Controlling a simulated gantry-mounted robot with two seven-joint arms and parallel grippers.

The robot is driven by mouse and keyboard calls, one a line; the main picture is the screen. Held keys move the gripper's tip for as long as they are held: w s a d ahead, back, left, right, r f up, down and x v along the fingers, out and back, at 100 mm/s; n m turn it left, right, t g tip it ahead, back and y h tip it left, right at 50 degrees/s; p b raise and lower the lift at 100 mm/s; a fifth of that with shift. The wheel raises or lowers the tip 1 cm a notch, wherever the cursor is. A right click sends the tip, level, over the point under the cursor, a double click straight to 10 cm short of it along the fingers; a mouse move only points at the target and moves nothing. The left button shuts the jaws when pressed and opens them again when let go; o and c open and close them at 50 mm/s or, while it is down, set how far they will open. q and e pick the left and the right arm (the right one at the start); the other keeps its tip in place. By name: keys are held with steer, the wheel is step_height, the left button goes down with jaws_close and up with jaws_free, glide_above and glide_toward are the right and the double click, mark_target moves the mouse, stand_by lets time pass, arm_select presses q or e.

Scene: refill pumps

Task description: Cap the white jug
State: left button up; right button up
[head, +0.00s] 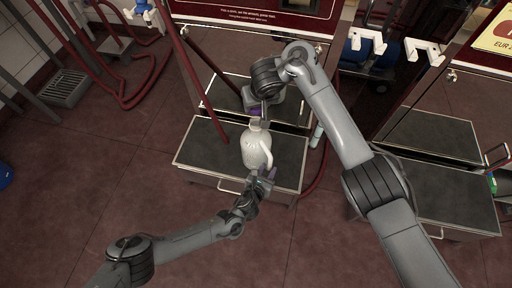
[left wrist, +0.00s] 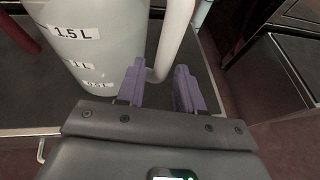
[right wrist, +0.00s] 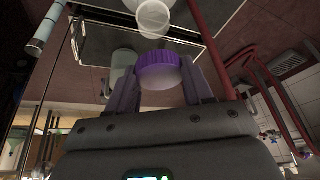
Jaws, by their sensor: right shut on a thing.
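The white jug (head: 256,150) stands upright on the dark top of a low platform (head: 206,145). Its open mouth (right wrist: 153,18) shows in the right wrist view. My right gripper (right wrist: 160,82) is shut on a purple cap (right wrist: 160,68), which also shows in the head view (head: 256,112) just above the jug's neck. The cap looks apart from the mouth in the right wrist view. My left gripper (head: 264,178) is at the jug's handle side. In the left wrist view its fingers (left wrist: 158,88) are apart, with the handle's lower end (left wrist: 160,72) between them; contact is unclear.
A dispenser with a red panel (head: 262,18) stands behind the platform. Red hoses (head: 125,95) lie at the left and hang near the jug. A second dark-topped platform (head: 440,190) is at the right. The floor in front is clear.

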arm_select(q)
jaws_close()
arm_select(e)
glide_above(256, 120)
steer(key=s, duration=0.2)
steer(key=shift+s+f, duration=0.15)
steer(key=shift+f, duration=2.35)
steer(key=shift+f, duration=0.9)
steer(key=shift+f, duration=0.6)
